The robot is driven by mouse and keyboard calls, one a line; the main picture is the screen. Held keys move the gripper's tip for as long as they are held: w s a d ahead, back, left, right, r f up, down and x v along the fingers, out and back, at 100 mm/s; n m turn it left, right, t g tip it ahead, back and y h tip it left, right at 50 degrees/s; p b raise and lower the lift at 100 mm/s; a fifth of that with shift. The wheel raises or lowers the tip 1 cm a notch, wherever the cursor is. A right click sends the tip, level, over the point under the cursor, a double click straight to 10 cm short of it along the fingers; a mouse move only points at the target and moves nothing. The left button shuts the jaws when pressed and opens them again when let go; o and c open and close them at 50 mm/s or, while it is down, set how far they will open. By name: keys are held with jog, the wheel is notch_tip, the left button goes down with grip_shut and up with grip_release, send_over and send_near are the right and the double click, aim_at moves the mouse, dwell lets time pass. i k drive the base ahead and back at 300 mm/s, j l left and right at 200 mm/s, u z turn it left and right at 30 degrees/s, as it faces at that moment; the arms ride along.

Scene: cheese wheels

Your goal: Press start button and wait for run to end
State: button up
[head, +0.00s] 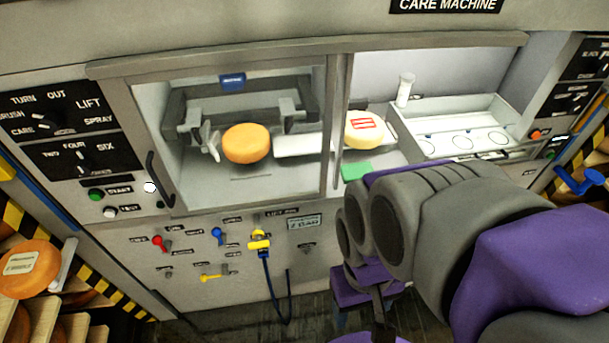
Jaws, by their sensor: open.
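The green start button (96,195) is on the machine's front at left, beside its START label, with a white button (110,212) below it. A round white lamp or knob (150,187) is to the right of the label. My purple and grey arm fills the right foreground. What appears to be my gripper (372,295) is low and partly hidden by the arm, well right of the button and apart from it. It is open, with nothing seen in it; its fingertips are hard to make out. An orange cheese wheel (246,143) sits inside the machine, behind the glass door.
Dark selector panels (75,158) are above the start button. A door handle (158,180) juts out beside it. A second, labelled cheese (364,129) lies in the right bay near a white tray (510,120). Coloured valves (217,236) and a hanging blue hose (270,285) are below.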

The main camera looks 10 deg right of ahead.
aim_at(94, 195)
jog(key=j+u, duration=0.15)
jog(key=u, duration=1.25)
jog(key=i+l, duration=0.05)
